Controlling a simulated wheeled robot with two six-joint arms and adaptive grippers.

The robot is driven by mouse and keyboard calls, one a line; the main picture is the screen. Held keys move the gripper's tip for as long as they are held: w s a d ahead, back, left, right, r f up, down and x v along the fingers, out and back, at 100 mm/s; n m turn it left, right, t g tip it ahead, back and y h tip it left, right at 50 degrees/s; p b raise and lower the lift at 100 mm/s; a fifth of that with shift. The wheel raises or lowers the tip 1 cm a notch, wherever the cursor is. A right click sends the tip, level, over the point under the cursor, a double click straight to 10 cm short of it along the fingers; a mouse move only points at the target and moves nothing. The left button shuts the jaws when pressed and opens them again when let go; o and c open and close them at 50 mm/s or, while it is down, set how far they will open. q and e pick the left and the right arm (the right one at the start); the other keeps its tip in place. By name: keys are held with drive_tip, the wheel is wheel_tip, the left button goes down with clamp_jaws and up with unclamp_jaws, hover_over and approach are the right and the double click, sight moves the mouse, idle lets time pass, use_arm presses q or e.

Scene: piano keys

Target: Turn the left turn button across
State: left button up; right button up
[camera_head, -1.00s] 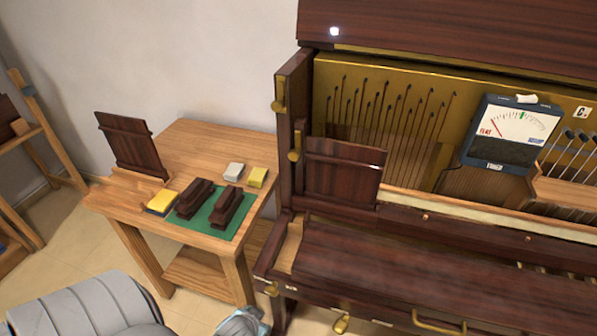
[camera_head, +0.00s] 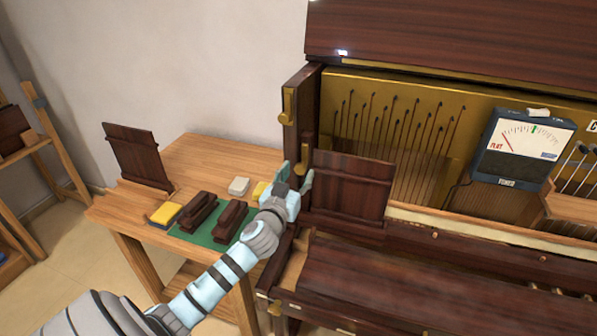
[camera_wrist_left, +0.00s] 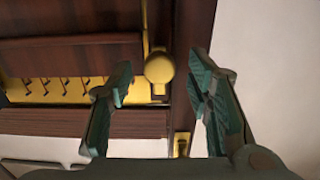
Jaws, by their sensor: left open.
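The left turn button (camera_head: 307,150) is a brass piece on the dark post at the left edge of the small upright wood panel (camera_head: 350,190). It stands roughly upright, its lower part hidden by my gripper. My left gripper (camera_head: 295,178) is open at the button. In the left wrist view its two green fingers (camera_wrist_left: 160,82) are on either side of the knob, with visible gaps; contact cannot be told. My right gripper is not in view.
Another brass piece (camera_head: 288,104) is on the piano's side, above my gripper. A wooden table (camera_head: 205,155) at left holds dark blocks on a green mat (camera_head: 185,236), sponges and a leaning panel (camera_head: 137,155). A tuner meter (camera_head: 522,150) stands on the piano at right.

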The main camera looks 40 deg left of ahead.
use_arm(q)
drive_tip(key=shift+x, duration=0.8)
drive_tip(key=shift+c, duration=0.2)
clamp_jaws()
